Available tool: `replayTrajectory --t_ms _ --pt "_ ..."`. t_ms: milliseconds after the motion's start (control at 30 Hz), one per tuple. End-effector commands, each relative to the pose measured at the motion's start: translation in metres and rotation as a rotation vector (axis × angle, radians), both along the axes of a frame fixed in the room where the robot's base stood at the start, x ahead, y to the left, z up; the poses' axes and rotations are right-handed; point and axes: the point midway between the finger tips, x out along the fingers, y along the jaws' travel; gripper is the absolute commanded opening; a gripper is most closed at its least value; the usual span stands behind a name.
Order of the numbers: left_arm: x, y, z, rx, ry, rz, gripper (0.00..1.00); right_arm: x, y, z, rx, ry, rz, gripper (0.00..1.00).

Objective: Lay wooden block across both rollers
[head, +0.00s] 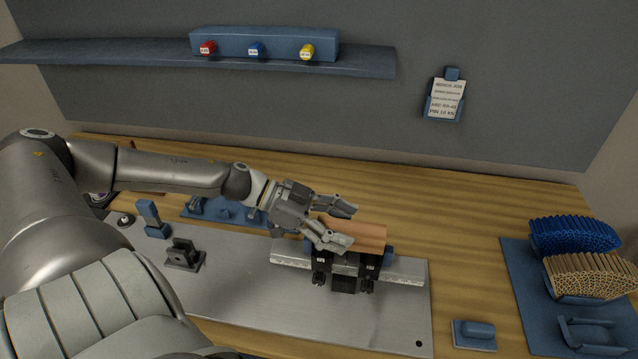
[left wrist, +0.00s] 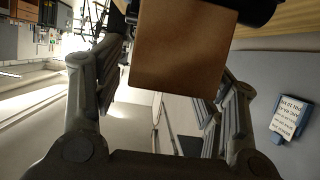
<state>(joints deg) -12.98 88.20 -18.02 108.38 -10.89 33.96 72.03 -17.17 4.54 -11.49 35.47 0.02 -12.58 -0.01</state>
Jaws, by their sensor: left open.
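The wooden block (head: 368,236) is a plain brown piece that appears to lie on top of two black supports (head: 345,270) on the silver rail. The block and my gripper hide most of the rollers, so their contact with the block cannot be made out. My left gripper (head: 346,227) is open at the block's left end, one finger on its far side and one on its near side. In the left wrist view the block (left wrist: 182,48) shows between the two spread fingers, with gaps beside it. My right gripper is not in view.
The silver rail (head: 408,271) stands on a grey metal plate (head: 240,300). A black bracket (head: 185,255) and a blue stand (head: 152,218) are at its left.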

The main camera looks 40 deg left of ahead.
Motion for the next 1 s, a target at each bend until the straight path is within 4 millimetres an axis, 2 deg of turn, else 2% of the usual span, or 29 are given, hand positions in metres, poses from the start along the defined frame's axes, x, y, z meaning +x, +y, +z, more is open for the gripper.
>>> replayTrajectory --t_ms 367,800,1000 --pt "-0.008 0.016 0.007 0.007 0.000 0.006 0.65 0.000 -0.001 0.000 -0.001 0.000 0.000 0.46" --pt "-0.026 0.047 0.023 0.005 -0.005 0.004 0.65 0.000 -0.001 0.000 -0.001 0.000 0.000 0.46" --pt "-0.030 0.054 0.026 0.003 -0.005 0.005 0.65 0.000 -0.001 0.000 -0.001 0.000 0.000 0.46"
